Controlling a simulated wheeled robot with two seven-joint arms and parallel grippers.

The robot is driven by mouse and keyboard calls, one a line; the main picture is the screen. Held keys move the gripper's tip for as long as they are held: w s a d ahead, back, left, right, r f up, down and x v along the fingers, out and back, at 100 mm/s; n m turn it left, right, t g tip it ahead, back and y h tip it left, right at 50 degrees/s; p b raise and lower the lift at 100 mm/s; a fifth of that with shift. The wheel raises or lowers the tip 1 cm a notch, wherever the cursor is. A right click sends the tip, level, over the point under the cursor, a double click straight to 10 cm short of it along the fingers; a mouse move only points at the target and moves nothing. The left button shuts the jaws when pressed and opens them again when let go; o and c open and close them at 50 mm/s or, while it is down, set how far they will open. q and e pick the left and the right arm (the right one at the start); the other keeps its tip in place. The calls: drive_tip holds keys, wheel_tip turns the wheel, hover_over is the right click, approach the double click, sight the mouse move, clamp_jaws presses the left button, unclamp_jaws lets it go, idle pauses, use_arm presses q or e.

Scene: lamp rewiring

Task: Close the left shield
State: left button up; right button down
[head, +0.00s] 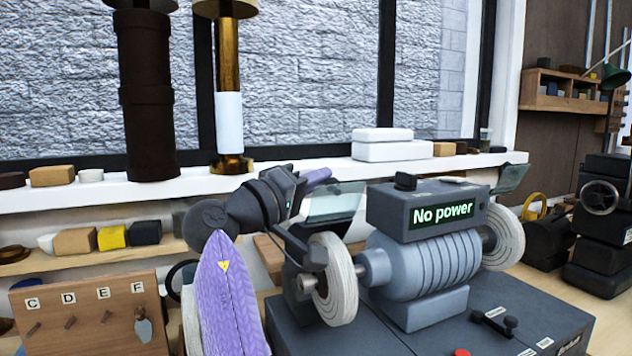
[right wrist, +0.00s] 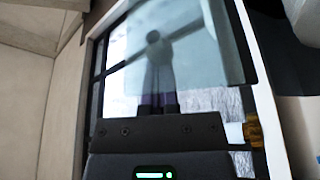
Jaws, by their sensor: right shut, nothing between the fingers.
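The left shield (head: 338,200) is a clear pane above the left grinding wheel (head: 334,280), tilted up and standing off the wheel. My right gripper (head: 322,176) is shut and empty, its purple fingers at the pane's upper left edge. I cannot tell whether they touch it. In the right wrist view the pane (right wrist: 205,55) fills the upper middle, and the purple fingers (right wrist: 158,98) overlap its lower part. The grinder (head: 420,265) carries a box with a display reading "No power". My left gripper is not in view.
The right shield (head: 512,177) is also raised, over the right wheel (head: 503,238). A board with hooks (head: 90,315) stands at lower left. Brass and dark columns stand on the window sill (head: 290,167) behind. A red button (head: 461,352) shows on the grinder's base.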

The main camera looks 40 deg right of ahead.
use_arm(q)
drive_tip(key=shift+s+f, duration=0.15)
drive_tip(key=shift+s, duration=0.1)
